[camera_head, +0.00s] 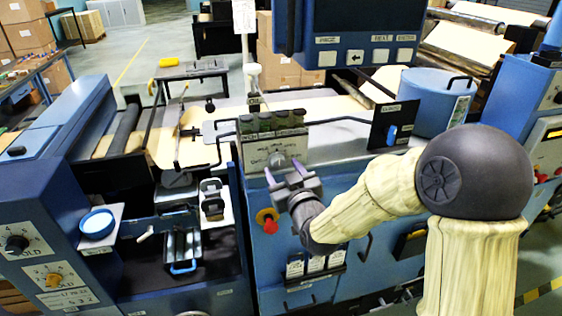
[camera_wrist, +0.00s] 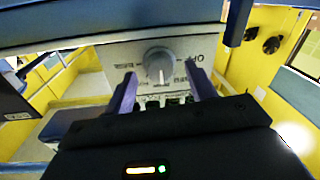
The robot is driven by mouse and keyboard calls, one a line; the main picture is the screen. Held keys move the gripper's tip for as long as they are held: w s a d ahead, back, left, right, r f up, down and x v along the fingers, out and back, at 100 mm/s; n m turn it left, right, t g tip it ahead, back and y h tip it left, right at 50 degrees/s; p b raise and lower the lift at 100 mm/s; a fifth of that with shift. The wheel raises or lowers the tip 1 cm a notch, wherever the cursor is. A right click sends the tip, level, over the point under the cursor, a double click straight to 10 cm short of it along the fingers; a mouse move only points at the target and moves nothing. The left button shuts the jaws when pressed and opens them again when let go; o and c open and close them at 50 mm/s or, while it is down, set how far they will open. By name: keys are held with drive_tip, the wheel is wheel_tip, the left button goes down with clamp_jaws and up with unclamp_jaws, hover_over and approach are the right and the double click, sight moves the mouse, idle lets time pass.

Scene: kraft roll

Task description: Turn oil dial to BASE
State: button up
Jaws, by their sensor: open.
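The dial (camera_wrist: 159,64) is a round grey knob on a pale labelled panel (camera_head: 290,140). In the wrist view its lettering is upside down and mostly too blurred to read; OFF seems to stand at the right. A white pointer mark on the knob faces down in that view. My gripper (camera_wrist: 161,72) is open, with one purple finger on each side of the knob and a gap to each. In the head view my gripper (camera_head: 285,180) is in front of the panel, partly covering the dial (camera_head: 277,158). I cannot tell how deep the fingers reach.
Several dark green-topped containers (camera_head: 270,123) stand along the panel's top. A red knob (camera_head: 269,222) sits on the blue machine below my gripper. A screen housing (camera_head: 345,30) hangs above. Two other dials (camera_head: 17,243) (camera_head: 54,280) are at the lower left.

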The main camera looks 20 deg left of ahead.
drive_tip(key=shift+x, duration=1.1)
drive_tip(key=shift+c, duration=0.3)
drive_tip(key=shift+d, duration=0.1)
drive_tip(key=c, duration=0.9)
drive_tip(key=shift+o, duration=0.2)
